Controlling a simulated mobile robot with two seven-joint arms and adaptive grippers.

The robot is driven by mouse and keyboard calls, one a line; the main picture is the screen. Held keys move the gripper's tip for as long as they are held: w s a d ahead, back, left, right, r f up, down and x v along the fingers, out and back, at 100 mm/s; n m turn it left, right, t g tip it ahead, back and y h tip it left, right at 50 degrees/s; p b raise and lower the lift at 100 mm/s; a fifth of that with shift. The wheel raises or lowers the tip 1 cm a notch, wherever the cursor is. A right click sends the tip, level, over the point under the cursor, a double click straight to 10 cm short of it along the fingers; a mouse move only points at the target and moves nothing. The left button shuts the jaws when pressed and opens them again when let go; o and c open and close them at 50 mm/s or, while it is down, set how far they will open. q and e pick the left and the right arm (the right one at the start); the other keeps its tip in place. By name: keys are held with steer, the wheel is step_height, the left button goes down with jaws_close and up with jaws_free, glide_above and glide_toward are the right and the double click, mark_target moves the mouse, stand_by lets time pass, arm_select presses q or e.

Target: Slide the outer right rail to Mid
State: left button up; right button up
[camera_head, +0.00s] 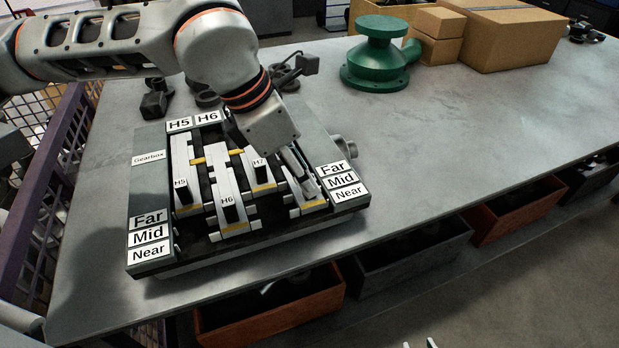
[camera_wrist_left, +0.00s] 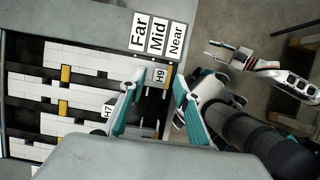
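The gearbox block (camera_head: 150,195) lies on the bench with light sliding rails in dark slots. Handles H5 (camera_head: 182,190), H6 (camera_head: 229,209) and H7 (camera_head: 262,170) show in the head view. The outer right rail (camera_head: 313,205) is partly hidden behind my left gripper (camera_head: 305,183). In the left wrist view, the outer right rail's handle H9 (camera_wrist_left: 160,77) stands between the separated fingertips of my left gripper (camera_wrist_left: 158,86), with gaps visible. H9 appears roughly level with the Mid label (camera_wrist_left: 158,36), though the slanted view makes this uncertain. My right gripper (camera_wrist_left: 216,51) is open, empty and away from the gearbox.
A green flanged part (camera_head: 378,60) and cardboard boxes (camera_head: 505,38) stand at the back. Dark round parts (camera_head: 205,98) lie behind the gearbox. The bench (camera_head: 450,130) right of the gearbox is clear. Open bins (camera_head: 275,305) sit below its front edge.

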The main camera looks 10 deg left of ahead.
arm_select(q)
steer(key=shift+x, duration=1.2)
steer(key=shift+w+d+f, duration=0.15)
steer(key=shift+w+f, duration=0.05)
steer(key=shift+f, duration=0.25)
arm_select(e)
steer(key=shift+w+r, duration=0.45)
steer(key=shift+r, duration=0.1)
arm_select(q)
jaws_close()
steer(key=shift+w+a+b, duration=0.2)
steer(key=shift+w+a, duration=0.2)
steer(key=shift+w, duration=0.2)
steer(key=shift+w+a+b, duration=0.2)
steer(key=shift+w+a, duration=0.15)
steer(key=shift+w, duration=0.25)
steer(key=shift+w+a, duration=0.25)
steer(key=shift+w, duration=0.05)
arm_select(e)
steer(key=shift+s+f, duration=0.25)
steer(key=shift+f, duration=0.6)
